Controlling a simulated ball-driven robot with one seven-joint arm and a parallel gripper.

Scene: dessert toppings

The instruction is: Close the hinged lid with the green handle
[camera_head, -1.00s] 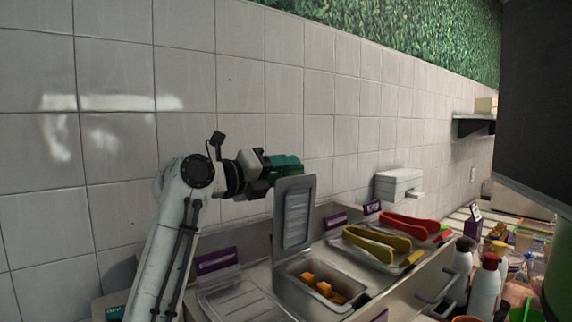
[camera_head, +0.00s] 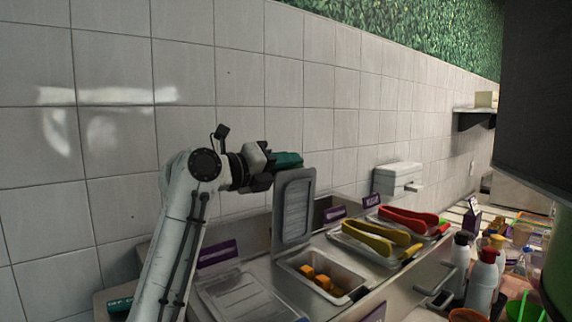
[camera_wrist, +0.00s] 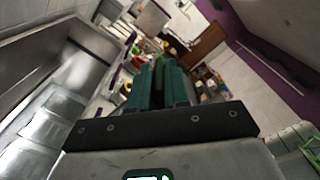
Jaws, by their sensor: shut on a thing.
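The grey hinged lid (camera_head: 292,212) stands upright at the back edge of an open steel bin (camera_head: 303,275) in the head view. The bin holds orange cubes (camera_head: 322,282). My gripper (camera_head: 288,160) is at the lid's top, its teal fingers beside the upper edge. In the wrist view the teal fingers (camera_wrist: 161,85) are close together with a dark green piece, apparently the handle, between them. The handle is mostly hidden by the fingers. The gripper appears shut on it.
Yellow tongs (camera_head: 378,240) and red tongs (camera_head: 405,217) lie on the counter to the right of the bin. A closed lid (camera_head: 240,295) is left of it. Bottles (camera_head: 482,280) stand at the right. The tiled wall (camera_head: 230,75) is close behind.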

